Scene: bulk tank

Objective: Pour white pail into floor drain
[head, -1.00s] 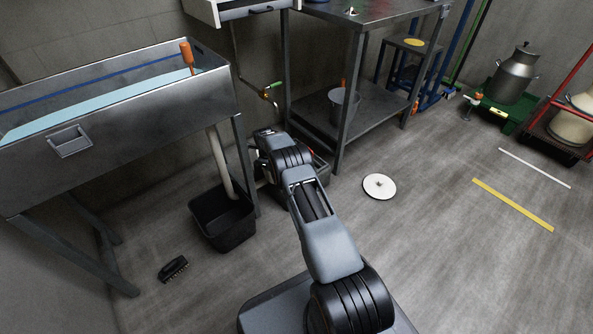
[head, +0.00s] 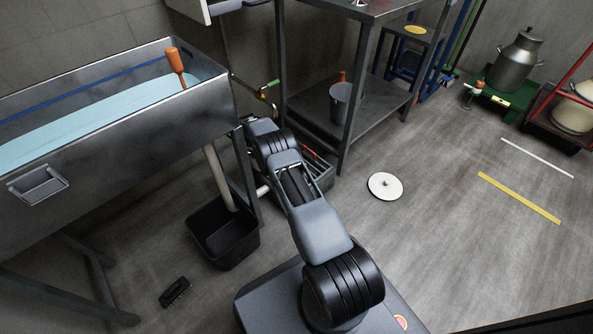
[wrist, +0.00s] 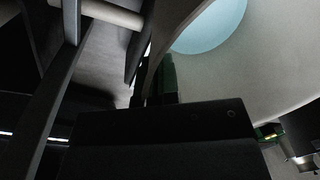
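In the wrist view a pale, rounded vessel, which looks like the white pail (wrist: 265,75), fills the upper right, with a light blue liquid surface showing inside it. Its curved wall runs down between the dark fingers of my gripper (wrist: 155,80), one on each side, so my gripper appears shut on that wall. The picture is dark there, and the pail's lower part is hidden. In the head view my arm reaches away toward the steel trough and table, and its forward links hide my gripper and the pail. I cannot make out a floor drain in either view.
A steel trough (head: 120,125) stands at left, its pipe leading to a black tub (head: 225,235). A black brush (head: 175,292) and a white disc (head: 385,186) lie on the floor. A steel table (head: 347,140) holds a grey bucket (head: 346,103).

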